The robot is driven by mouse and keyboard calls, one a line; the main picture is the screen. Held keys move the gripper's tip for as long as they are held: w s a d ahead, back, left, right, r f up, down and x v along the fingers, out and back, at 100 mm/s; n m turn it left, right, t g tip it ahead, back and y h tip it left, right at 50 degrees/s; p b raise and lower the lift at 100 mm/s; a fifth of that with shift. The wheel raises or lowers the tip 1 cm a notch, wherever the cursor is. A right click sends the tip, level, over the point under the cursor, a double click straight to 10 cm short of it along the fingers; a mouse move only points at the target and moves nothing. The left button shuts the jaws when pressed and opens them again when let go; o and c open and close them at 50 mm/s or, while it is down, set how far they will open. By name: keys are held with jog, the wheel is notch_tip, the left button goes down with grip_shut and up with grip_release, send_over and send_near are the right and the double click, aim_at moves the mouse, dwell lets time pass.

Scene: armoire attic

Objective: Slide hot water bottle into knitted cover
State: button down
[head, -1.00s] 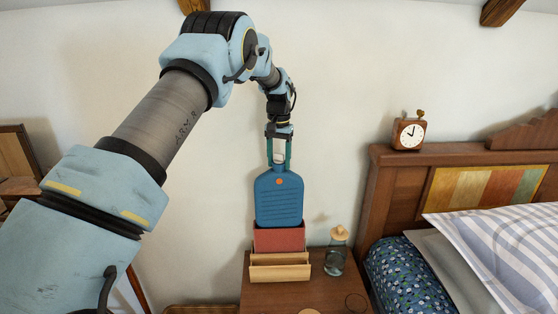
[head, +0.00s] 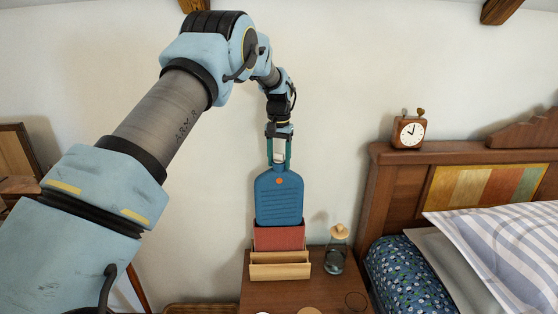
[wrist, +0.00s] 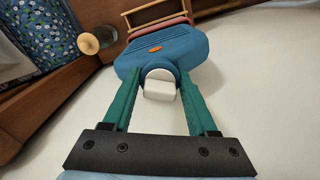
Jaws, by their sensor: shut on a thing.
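The hot water bottle (head: 279,203) is blue and ribbed, with an orange dot and a white stopper (head: 278,157). It hangs upright, stopper up. My gripper (head: 278,163) is above it, its green fingers shut on the bottle's top end at the stopper; the wrist view also shows the bottle (wrist: 165,50) beyond the fingers. The red cover (head: 279,238) stands directly below in a wooden holder. The bottle's lower edge meets the cover's top edge; I cannot tell whether it is inside the mouth. The cover's lower part is hidden by the holder.
The light wooden holder (head: 279,271) stands on a brown nightstand (head: 325,291). A glass jar with a wooden knob (head: 336,256) stands close to its right. The bed's headboard (head: 400,185), with a clock (head: 409,132) on top, is farther right. A bare wall is behind.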

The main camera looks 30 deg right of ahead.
aim_at(279, 170)
jog(key=shift+f+b, duration=0.9)
jog(key=shift+f, duration=1.15)
dwell(1.3)
